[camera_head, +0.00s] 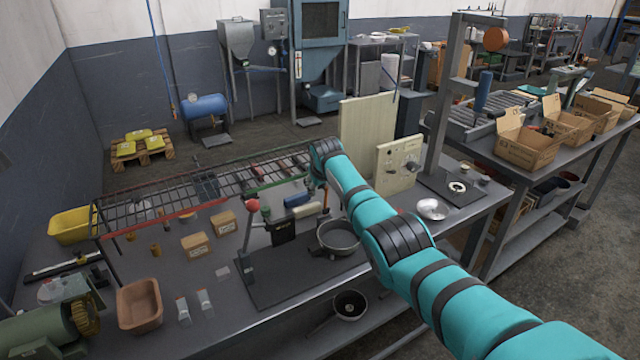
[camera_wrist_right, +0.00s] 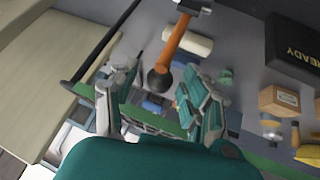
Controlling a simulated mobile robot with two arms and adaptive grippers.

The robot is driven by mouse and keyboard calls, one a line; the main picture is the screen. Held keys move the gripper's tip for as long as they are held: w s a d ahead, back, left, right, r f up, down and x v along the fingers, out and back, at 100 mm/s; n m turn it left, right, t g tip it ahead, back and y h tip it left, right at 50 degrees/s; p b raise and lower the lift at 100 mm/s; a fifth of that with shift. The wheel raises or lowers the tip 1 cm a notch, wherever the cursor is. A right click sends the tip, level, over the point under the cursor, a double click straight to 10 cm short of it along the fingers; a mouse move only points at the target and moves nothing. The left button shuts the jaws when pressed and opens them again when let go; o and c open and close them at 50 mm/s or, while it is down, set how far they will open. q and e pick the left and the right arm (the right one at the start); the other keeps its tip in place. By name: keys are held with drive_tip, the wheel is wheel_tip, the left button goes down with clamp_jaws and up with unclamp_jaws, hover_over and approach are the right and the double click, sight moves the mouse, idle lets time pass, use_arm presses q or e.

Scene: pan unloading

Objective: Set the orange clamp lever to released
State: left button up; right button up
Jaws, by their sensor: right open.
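The orange clamp lever (camera_wrist_right: 172,48) shows in the right wrist view, slanting down from a grey metal pivot at the top to a dark round knob (camera_wrist_right: 158,79). My right gripper (camera_wrist_right: 160,76) is open, with one finger on each side of the knob; I cannot tell whether either touches it. In the head view a thin orange piece, apparently the lever (camera_head: 324,192), stands just below my right gripper (camera_head: 318,170), whose fingers are mostly hidden by the arm. My left gripper is not in view.
A black box marked READY (camera_wrist_right: 292,52) stands near the lever. A pan (camera_head: 338,239) sits on the dark plate, beside a red-balled lever (camera_head: 252,205). A control panel (camera_head: 398,163) stands behind my arm.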

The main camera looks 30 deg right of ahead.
drive_tip(key=shift+d+f, duration=0.1)
drive_tip(key=shift+d, duration=0.05)
drive_tip(key=v, duration=1.2)
idle(0.3)
